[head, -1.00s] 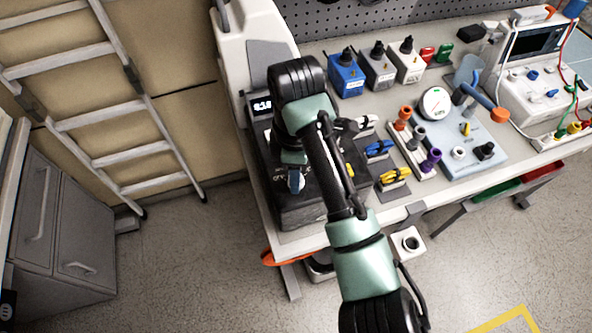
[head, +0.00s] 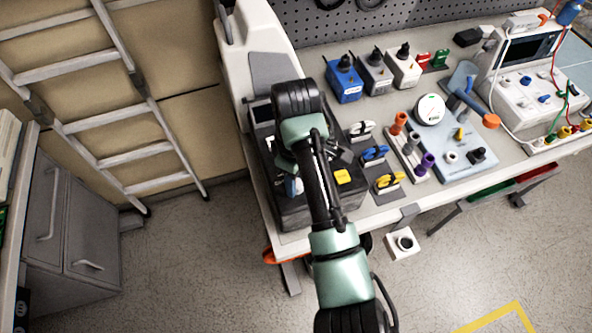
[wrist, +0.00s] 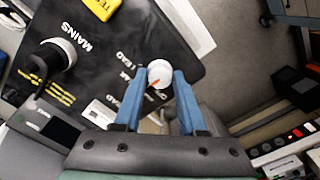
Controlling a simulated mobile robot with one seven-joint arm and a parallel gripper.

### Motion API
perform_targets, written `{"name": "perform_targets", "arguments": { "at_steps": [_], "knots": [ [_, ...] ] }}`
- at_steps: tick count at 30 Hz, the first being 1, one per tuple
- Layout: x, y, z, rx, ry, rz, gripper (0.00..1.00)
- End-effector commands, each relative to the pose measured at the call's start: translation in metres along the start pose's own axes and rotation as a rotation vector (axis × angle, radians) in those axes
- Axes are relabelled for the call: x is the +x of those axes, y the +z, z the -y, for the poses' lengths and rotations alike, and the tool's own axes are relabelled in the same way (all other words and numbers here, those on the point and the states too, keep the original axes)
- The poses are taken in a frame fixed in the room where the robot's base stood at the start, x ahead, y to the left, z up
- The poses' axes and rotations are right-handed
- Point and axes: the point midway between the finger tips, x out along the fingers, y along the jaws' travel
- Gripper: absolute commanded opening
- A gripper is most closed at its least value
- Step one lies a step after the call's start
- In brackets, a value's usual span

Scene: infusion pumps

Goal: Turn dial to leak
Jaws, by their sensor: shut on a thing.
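The dial (wrist: 161,73) is a round white knob with an orange pointer on the black tester unit (wrist: 118,42). In the wrist view its pointer faces lower left, toward printed labels that are partly covered and too small to read surely. My gripper (wrist: 160,80) has its two blue fingers on either side of the dial, shut on it. In the head view the tester (head: 292,217) stands at the table's left end, and my arm covers much of it. My fingertips (head: 293,186) show low on its left side; the dial is hidden there.
A MAINS socket with a plug (wrist: 58,55) and a yellow block (wrist: 102,8) are on the tester. Clip leads (head: 375,153) lie to its right. Beyond are coloured boxes (head: 343,80), a gauge board (head: 465,160) and a white instrument (head: 530,75).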

Motion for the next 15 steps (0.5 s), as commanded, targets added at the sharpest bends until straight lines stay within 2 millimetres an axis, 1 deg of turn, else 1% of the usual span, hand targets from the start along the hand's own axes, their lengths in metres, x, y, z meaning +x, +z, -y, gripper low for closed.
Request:
{"name": "perform_targets", "arguments": {
  "at_steps": [1,6,15],
  "knots": [
    [-0.0041,0.0,0.0011,0.04,-0.004,0.002,0.0],
    [-0.0033,0.0003,0.0007,0.169,-0.002,0.002,0.0],
    [-0.0015,0.0003,0.0005,0.32,-0.001,0.002,0.0]
  ]
}}
